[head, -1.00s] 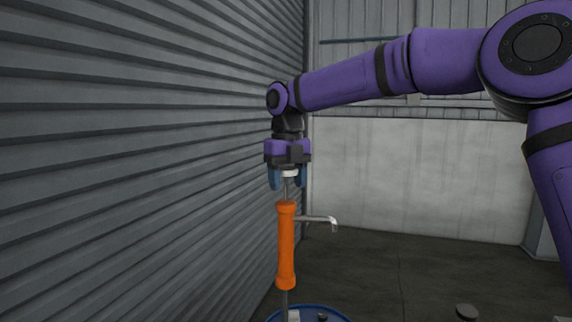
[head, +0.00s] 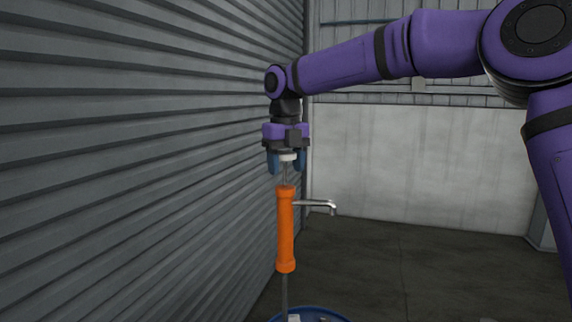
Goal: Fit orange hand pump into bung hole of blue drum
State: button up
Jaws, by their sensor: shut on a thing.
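The orange hand pump (head: 285,229) hangs upright below my gripper (head: 287,161), in the middle of the head view. My gripper points down, with its blue fingers shut on the pump's pale top end. The pump's grey spout sticks out to the right, and its thin grey tube runs down from the orange body. The blue drum (head: 338,317) shows only as the far part of its rim and top at the bottom edge. The tube passes in front of the drum top. The tube's lower end and the bung hole cannot be made out.
A grey corrugated wall (head: 130,150) runs close along the left. A pale concrete wall (head: 420,165) stands at the back. The dark floor (head: 430,270) to the right of the drum looks clear.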

jog(key=shift+f, duration=1.7)
send_over(286, 220)
jog(key=w, duration=0.2)
jog(key=shift+s+f, duration=0.2)
jog(key=shift+f, duration=2.1)
dwell(1.0)
jog(key=shift+f, duration=3.05)
